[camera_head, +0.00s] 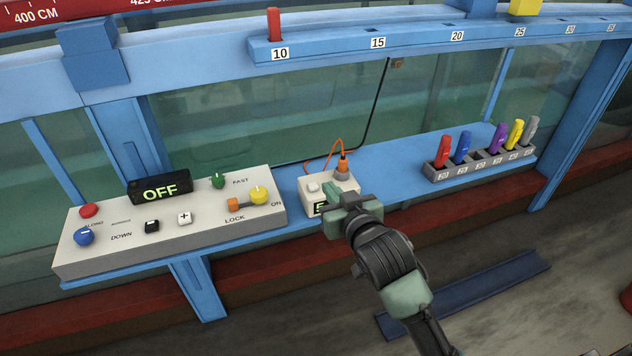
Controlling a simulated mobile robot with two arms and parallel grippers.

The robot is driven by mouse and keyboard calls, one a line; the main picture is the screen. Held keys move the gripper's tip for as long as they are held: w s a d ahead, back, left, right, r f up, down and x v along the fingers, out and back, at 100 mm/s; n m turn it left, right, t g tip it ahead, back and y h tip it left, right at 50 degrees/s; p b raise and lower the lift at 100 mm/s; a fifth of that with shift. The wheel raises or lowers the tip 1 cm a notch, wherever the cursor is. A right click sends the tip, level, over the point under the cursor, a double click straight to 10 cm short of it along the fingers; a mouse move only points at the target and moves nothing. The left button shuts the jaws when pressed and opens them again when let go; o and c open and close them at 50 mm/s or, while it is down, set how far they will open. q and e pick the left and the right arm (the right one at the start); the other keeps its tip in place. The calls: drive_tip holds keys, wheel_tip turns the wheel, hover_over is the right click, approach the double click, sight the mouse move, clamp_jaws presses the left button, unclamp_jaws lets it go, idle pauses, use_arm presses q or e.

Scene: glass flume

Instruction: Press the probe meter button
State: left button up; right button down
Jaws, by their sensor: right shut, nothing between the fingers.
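The probe meter (347,184) is a small white box on the blue shelf. It has a pale square button (313,187) on its top left, an orange plug with an orange cable (343,165) on its top right, and a small dark display on its front, partly hidden by my gripper. My right gripper (341,204) is shut and empty. It is at the front of the meter, to the right of and below the button in the picture; I cannot tell whether it touches the box. My left gripper is not in view.
A control panel (75,253) with an "OFF" display (160,188), knobs and buttons stands left of the meter. A rack (437,176) of colored pens is at the right. A numbered blue rail (340,45) runs above. The shelf (395,173) between meter and rack is clear.

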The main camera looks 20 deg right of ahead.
drive_tip(key=shift+w+f, duration=0.1)
drive_tip(key=p, duration=0.2)
hover_over(316, 195)
wheel_tip(316, 195, down, 2)
drive_tip(key=shift+w+f, duration=0.1)
drive_tip(key=shift+w, duration=0.05)
wheel_tip(316, 195, down, 3)
drive_tip(key=shift+r, duration=0.1)
drive_tip(key=shift+f+p, duration=0.3)
drive_tip(key=shift+f, duration=0.4)
